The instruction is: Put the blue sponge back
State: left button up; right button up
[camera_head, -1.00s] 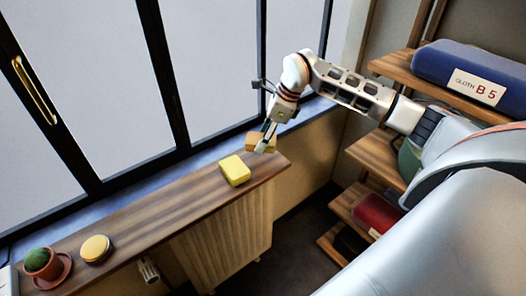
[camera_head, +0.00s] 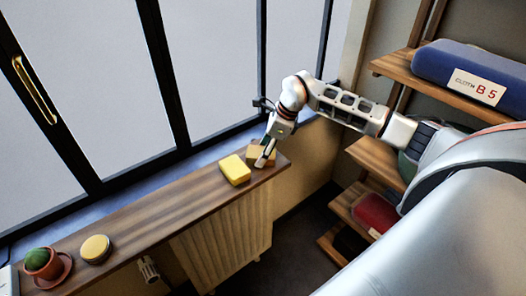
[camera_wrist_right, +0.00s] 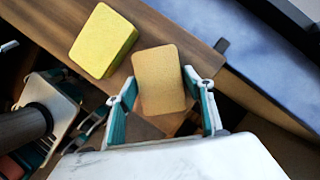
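No blue sponge can be made out in any view. My right gripper (camera_head: 262,162) is at the far right end of the wooden window sill, with its fingers on both sides of an orange-tan sponge (camera_head: 254,151). In the right wrist view, the fingertips (camera_wrist_right: 158,78) sit against opposite sides of this sponge (camera_wrist_right: 159,88). It is at or just above the sill; contact is unclear. A yellow sponge (camera_head: 235,170) lies on the sill just left of it, apart, and also shows in the wrist view (camera_wrist_right: 103,40). My left gripper is not seen.
The sill (camera_head: 160,212) has a clear stretch left of the yellow sponge. A round yellow item (camera_head: 95,249) and a potted cactus (camera_head: 42,263) stand at its left end. Shelves at right hold a blue roll labelled CLOTH B 5 (camera_head: 470,72) and a red roll (camera_head: 376,213).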

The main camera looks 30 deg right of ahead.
jog(key=shift+r, duration=0.1)
jog(key=v, duration=1.2)
jog(key=shift+a+r, duration=0.1)
jog(key=shift+r, duration=0.05)
